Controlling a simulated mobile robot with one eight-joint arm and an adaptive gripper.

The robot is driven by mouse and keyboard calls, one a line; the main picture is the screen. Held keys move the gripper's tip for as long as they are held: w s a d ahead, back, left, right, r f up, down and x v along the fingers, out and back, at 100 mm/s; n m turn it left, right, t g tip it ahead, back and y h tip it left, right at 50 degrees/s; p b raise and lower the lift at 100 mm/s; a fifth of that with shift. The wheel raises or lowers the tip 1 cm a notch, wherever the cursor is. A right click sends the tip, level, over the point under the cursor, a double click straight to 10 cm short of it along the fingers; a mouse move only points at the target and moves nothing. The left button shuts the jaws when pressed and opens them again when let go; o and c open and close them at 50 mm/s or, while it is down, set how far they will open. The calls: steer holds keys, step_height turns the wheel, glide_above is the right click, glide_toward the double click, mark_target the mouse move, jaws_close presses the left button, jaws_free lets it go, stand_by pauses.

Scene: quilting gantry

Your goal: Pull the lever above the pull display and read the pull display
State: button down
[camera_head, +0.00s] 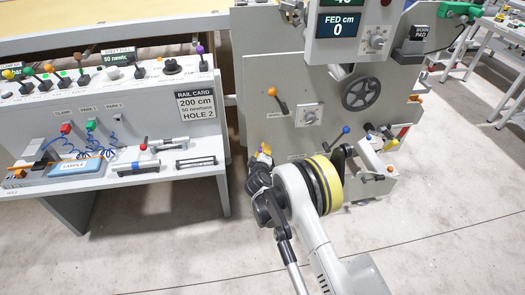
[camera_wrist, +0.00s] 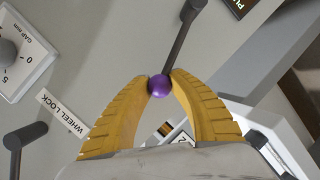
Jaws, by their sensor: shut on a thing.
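The lever (camera_wrist: 186,38) has a dark grey shaft and a purple ball knob (camera_wrist: 159,88) in the wrist view. My gripper (camera_wrist: 160,80) is shut on that knob, one yellow finger on each side. A dark display (camera_wrist: 240,8) is cut off at the top edge of the wrist view; only the start of its lettering shows, and no reading can be made out. In the head view my gripper (camera_head: 263,153) is at the lower left of the grey machine panel, and the purple knob and this display cannot be seen there.
A display (camera_head: 338,24) reading FED cm 0 is at the top of the machine, above a handwheel (camera_head: 362,94) and an orange-knobbed lever (camera_head: 273,94). A blue-knobbed lever (camera_head: 341,134) is nearby. A control bench (camera_head: 190,122) with a rail card stands left.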

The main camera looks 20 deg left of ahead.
steer(key=c, duration=1.1)
jaws_free()
steer(key=shift+d+f, duration=0.1)
steer(key=shift+s, duration=0.25)
steer(key=v, duration=0.7)
steer(key=shift+w+d+r, duration=0.1)
steer(key=shift+r, duration=0.1)
